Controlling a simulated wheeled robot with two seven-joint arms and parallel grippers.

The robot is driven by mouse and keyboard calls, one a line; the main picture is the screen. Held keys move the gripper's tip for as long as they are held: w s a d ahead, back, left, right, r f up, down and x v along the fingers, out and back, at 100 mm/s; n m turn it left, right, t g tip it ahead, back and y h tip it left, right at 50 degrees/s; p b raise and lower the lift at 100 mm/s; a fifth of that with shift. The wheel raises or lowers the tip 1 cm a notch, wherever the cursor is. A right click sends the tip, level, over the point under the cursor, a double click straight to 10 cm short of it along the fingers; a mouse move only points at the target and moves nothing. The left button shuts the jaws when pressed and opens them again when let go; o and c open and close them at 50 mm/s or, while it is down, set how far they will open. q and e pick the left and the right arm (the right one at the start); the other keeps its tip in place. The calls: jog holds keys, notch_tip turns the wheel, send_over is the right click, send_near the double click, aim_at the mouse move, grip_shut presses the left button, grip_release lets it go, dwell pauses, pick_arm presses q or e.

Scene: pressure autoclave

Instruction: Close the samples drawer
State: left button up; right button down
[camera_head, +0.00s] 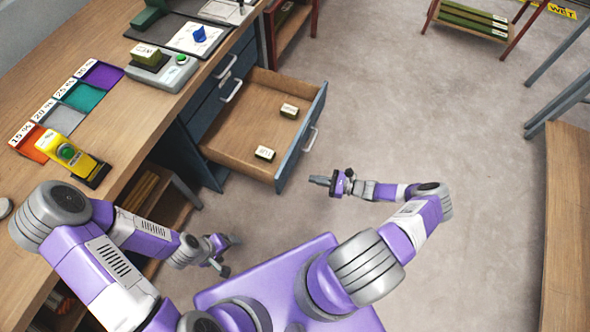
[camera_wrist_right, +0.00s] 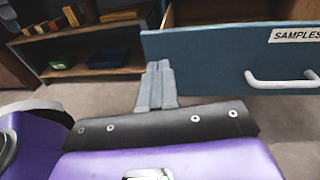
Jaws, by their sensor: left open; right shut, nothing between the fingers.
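The samples drawer (camera_head: 245,122) is pulled out from the blue cabinet under the wooden counter. Two small labelled blocks lie inside it, one (camera_head: 289,111) toward the far side and one (camera_head: 265,153) toward the near side. In the right wrist view its blue front (camera_wrist_right: 225,62) shows a SAMPLES label and a white handle (camera_wrist_right: 283,80). My right gripper (camera_head: 318,181) is shut and empty, just outside the drawer front near its near end. Its fingers (camera_wrist_right: 157,86) appear in front of the blue panel; contact is unclear. My left gripper (camera_head: 228,255) is open, low beside the counter, away from the drawer.
A wooden bench (camera_head: 565,220) stands at the right. A low rack (camera_head: 470,20) stands at the back. The floor right of the drawer is clear.

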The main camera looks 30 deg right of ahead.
jog(key=d+m+t+h, duration=0.1)
jog(key=d+m+t, duration=0.1)
jog(key=d, duration=0.2)
jog(key=b, duration=0.2)
send_near(287, 161)
jog(key=shift+t, duration=0.3)
jog(key=x, duration=0.4)
jog(key=f+x, duration=0.1)
jog(key=x, duration=0.1)
jog(key=shift+w+a, duration=0.25)
jog(key=shift+w+a, duration=0.1)
jog(key=shift+w, duration=0.05)
